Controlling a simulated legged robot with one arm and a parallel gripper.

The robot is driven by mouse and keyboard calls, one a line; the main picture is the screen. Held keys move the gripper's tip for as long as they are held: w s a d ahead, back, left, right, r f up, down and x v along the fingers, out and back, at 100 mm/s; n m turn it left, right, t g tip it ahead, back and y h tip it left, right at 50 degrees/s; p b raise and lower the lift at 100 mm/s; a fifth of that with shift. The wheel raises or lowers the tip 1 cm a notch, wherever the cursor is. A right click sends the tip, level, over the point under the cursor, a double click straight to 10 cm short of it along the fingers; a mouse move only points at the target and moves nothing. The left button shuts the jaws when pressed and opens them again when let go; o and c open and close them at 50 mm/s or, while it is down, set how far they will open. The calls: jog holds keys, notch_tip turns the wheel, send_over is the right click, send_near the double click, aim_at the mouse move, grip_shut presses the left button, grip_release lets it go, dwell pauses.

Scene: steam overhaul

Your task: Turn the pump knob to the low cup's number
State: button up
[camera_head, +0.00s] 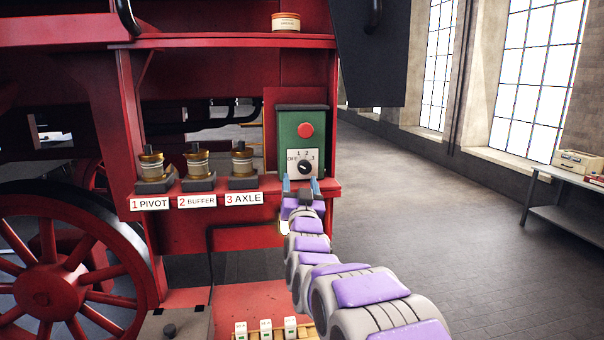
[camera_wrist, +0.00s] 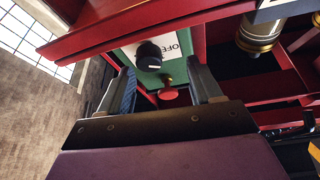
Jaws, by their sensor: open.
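A green pump box (camera_head: 302,130) stands on the red ledge. It has a red button above a white dial marked OFF, 1, 2, 3. The black knob (camera_head: 306,168) is at the dial's centre; its setting is too small to read surely. In the wrist view the knob (camera_wrist: 149,54) lies between the fingers, near their tips. My gripper (camera_head: 301,184) is open just in front of the dial's lower part. Three brass-topped cups stand left of the box: pivot (camera_head: 152,163), buffer (camera_head: 197,162) and axle (camera_head: 241,161). I cannot tell their levels.
Labels 1 PIVOT, 2 BUFFER and 3 AXLE (camera_head: 244,199) sit on the ledge front. A red spoked wheel (camera_head: 60,275) is at left. A small tin (camera_head: 286,22) stands on the upper shelf. The floor at right is open up to a grey table (camera_head: 570,196).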

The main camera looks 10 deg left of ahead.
aim_at(305, 170)
jog(key=w, duration=0.1)
jog(key=w+r, duration=0.1)
jog(key=w, duration=0.3)
jog(key=shift+d+r, duration=0.25)
jog(key=shift+r, duration=0.15)
jog(key=shift+o, duration=0.2)
jog(key=shift+s+a, duration=0.15)
jog(key=shift+a, duration=0.3)
jog(key=shift+d+r, duration=0.15)
jog(key=shift+d, duration=0.8)
jog(key=c, duration=0.5)
jog(key=shift+c, duration=0.6)
jog(key=shift+s+a, duration=0.1)
jog(key=shift+a, duration=0.2)
jog(key=shift+c, duration=2.3)
